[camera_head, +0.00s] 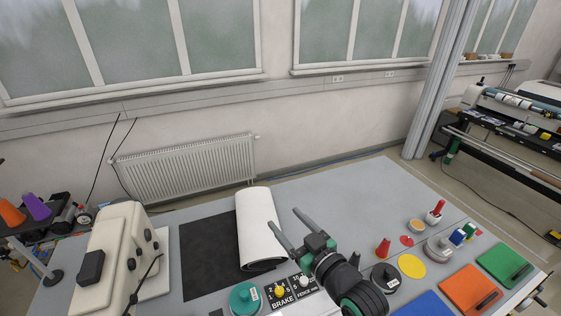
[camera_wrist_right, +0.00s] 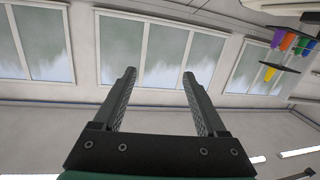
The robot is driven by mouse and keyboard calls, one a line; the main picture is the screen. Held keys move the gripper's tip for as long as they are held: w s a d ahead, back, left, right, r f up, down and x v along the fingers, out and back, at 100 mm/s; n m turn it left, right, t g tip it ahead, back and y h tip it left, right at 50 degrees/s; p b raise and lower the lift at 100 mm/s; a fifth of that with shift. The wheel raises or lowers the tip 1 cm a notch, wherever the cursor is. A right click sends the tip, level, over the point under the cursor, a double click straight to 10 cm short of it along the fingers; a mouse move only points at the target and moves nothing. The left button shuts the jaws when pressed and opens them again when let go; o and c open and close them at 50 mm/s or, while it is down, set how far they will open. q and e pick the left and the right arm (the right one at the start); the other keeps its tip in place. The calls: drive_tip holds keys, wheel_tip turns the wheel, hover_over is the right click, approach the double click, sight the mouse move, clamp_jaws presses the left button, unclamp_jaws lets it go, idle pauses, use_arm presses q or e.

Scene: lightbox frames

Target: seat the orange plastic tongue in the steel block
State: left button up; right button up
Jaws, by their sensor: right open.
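My right gripper (camera_head: 284,217) is raised over the middle of the table, with its two fingers spread apart. It also shows in the right wrist view (camera_wrist_right: 159,73), open and with nothing between the fingers, facing the windows and wall. I cannot make out the orange plastic tongue or the steel block for certain in either view. A grey round metal-looking piece (camera_head: 438,250) stands at the right of the table beside small blue and green pieces. My left gripper is out of view.
A white roll (camera_head: 258,222) lies on a black mat (camera_head: 205,255) left of my right gripper. A cream machine (camera_head: 112,255) stands at the left. The table's back is clear.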

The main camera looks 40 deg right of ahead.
drive_tip(key=a+r+n+t+y, duration=0.1)
drive_tip(key=a+r+t, duration=0.2)
drive_tip(key=r, duration=0.7)
drive_tip(key=a+r+t+y, duration=0.1)
drive_tip(key=a+r+t, duration=0.25)
drive_tip(key=r, duration=0.75)
drive_tip(key=s+a+r+t+y, duration=0.1)
drive_tip(key=s+a+r+t, duration=0.1)
drive_tip(key=s+r, duration=0.3)
drive_tip(key=s+a+r+n+t+y, duration=0.1)
drive_tip(key=s+a+r, duration=0.3)
drive_tip(key=r, duration=0.8)
drive_tip(key=shift+s+a+r+t+y, duration=0.3)
drive_tip(key=shift+s+t+y, duration=0.3)
drive_tip(key=shift+s+t, duration=0.2)
drive_tip(key=shift+f, duration=0.1)
